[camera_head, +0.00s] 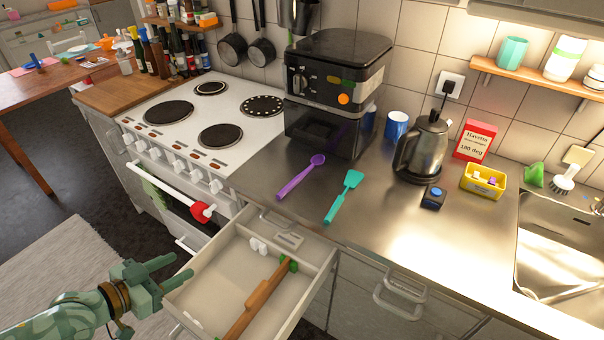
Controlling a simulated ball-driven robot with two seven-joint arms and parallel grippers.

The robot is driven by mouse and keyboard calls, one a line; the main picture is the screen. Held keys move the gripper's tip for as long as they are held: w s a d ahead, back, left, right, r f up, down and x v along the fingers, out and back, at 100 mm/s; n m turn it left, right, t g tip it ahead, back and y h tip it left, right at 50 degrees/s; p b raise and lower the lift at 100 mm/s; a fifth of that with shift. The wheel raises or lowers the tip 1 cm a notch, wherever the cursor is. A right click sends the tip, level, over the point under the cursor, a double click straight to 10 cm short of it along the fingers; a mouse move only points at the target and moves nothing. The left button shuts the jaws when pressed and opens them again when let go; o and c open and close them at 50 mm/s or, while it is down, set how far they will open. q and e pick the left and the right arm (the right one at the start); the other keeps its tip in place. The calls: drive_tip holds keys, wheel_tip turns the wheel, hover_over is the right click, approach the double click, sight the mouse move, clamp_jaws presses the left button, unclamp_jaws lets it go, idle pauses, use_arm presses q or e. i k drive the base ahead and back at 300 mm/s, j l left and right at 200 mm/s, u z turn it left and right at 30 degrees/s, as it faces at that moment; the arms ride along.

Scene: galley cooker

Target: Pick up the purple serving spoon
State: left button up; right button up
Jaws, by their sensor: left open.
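The purple serving spoon (300,176) lies on the steel counter (255,172), between the cooker and a turquoise spatula (344,197). Its bowl points up and right toward the black coffee machine, and its handle end lies near the counter's front edge. My left gripper (172,268) is at the lower left, beside the open drawer's left side, well apart from the spoon and lower left of it. Its fingers are spread and nothing shows between them. My right gripper is not in view.
An open drawer (217,262) juts out below the counter, holding a wooden rolling pin (257,300) and small items. The cooker (204,125) stands left, with a red thing (202,211) on its oven handle. The coffee machine (336,90) and kettle (422,147) stand behind.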

sight(318, 160)
drive_tip(key=i+l, duration=0.6)
drive_tip(key=l, duration=0.25)
